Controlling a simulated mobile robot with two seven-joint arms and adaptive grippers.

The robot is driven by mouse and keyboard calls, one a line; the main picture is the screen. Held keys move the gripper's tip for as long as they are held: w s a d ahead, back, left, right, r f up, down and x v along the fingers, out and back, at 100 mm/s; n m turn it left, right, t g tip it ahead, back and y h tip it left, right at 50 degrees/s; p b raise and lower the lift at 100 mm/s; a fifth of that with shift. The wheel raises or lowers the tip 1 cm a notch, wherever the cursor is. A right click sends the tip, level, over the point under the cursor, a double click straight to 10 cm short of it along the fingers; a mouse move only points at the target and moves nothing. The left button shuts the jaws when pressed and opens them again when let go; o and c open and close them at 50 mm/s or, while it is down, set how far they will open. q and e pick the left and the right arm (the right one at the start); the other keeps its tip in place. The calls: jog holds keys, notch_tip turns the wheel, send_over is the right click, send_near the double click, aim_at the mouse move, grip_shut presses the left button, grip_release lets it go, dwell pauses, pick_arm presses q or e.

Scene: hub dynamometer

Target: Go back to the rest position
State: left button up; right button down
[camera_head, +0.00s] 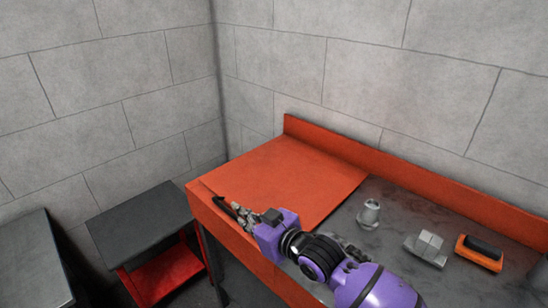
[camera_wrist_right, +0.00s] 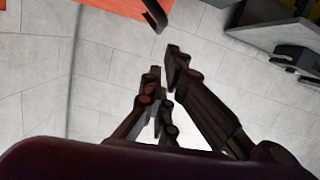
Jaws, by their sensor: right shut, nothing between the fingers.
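My right gripper (camera_head: 230,208) reaches in from the lower right on a purple arm. It is over the front left edge of the orange-topped workbench (camera_head: 290,170). In the right wrist view its fingers (camera_wrist_right: 165,68) are close together with nothing between them. My left gripper is in neither view.
On the bench's grey right part stand a metal cone-shaped part (camera_head: 369,213), a metal block (camera_head: 427,247) and an orange and black item (camera_head: 480,252). A dark-topped cart with a red shelf (camera_head: 165,277) stands left of the bench. A grey surface (camera_head: 30,262) is at far left. Block walls close the back.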

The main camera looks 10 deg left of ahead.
jog(key=s+d+f+m+g+h, duration=0.2)
jog(key=s+d+f+m+h, duration=0.5)
jog(key=s+d+f, duration=1.15)
jog(key=s+d+f+m+g+h, duration=0.1)
jog(key=s+d+m+g+h, duration=0.15)
jog(key=s+d, duration=1.05)
jog(key=s+d+f+m+g+h, duration=0.15)
jog(key=s+d+g+h, duration=0.25)
jog(key=s+d, duration=0.85)
pick_arm(q)
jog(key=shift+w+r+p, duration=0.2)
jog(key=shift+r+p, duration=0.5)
jog(key=shift+p, duration=0.1)
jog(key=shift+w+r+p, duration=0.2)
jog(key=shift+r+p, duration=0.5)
jog(key=shift+p, duration=0.1)
pick_arm(e)
jog(key=w+a+f+t+y, duration=0.1)
jog(key=w+a+f+t, duration=0.5)
jog(key=w+a+t, duration=0.1)
jog(key=shift+w+a+m+t, duration=0.35)
jog(key=shift+w+t, duration=0.2)
jog(key=shift+t, duration=0.1)
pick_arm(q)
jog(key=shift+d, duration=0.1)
pick_arm(e)
jog(key=shift+y, duration=0.25)
